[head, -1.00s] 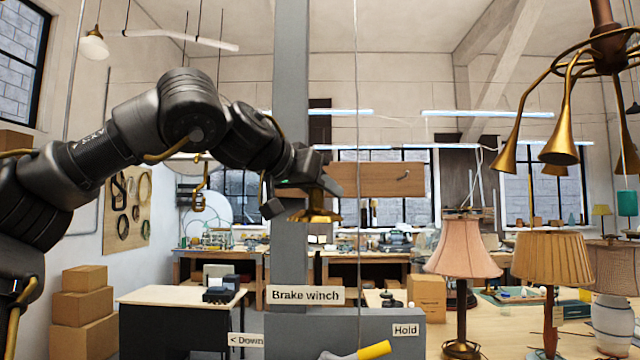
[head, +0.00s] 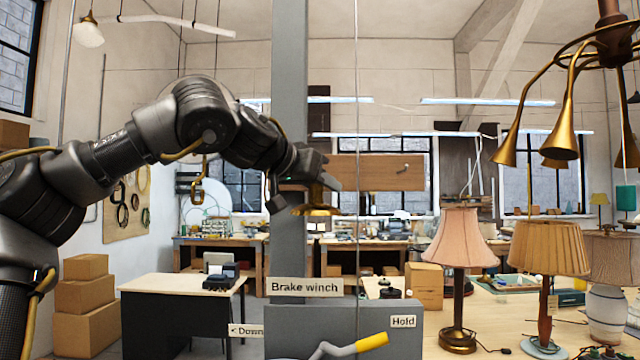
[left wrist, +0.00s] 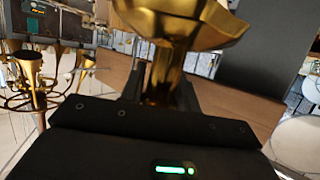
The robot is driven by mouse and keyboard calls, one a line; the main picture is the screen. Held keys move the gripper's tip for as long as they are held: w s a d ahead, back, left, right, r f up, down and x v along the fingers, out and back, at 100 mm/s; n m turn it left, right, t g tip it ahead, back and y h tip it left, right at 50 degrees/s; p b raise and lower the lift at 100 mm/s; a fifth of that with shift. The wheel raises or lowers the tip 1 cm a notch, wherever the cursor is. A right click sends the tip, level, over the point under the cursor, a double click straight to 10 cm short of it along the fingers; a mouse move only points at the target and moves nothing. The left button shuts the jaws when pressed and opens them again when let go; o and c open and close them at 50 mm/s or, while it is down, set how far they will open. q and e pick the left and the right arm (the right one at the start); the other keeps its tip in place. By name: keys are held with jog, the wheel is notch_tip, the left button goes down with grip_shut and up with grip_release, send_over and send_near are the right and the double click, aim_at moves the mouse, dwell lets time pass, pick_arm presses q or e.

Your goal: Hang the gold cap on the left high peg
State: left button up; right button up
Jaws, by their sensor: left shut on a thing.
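The gold cap (head: 316,210) is a flared brass piece, wide at the bottom and narrow at the top in the head view. My left gripper (head: 318,188) is shut on its narrow neck. The cap and gripper overlap the left end of a wooden peg board (head: 372,174). One metal peg (head: 404,168) shows at the board's right end. The left part of the board, with any peg there, is hidden behind my gripper. In the left wrist view the cap (left wrist: 185,22) stands between the jaws (left wrist: 165,88). I cannot tell whether it touches the board.
A grey post (head: 289,120) stands just behind my gripper. A thin cable (head: 358,100) hangs in front of the board. Below is the brake winch box (head: 390,345) with a yellow handle (head: 371,342). Lamps (head: 458,237) and a brass chandelier (head: 560,140) are at right.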

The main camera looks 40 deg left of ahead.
dwell(0.3)
pick_arm(q)
jog(key=shift+w, duration=0.1)
jog(key=shift+f+b, duration=0.1)
jog(key=shift+b, duration=0.2)
jog(key=shift+w+a+f+b, duration=0.1)
jog(key=shift+f+b, duration=0.5)
dwell(0.4)
jog(key=o, duration=1.1)
jog(key=shift+d+r, duration=0.1)
jog(key=shift+d, duration=0.1)
jog(key=shift+a, duration=0.1)
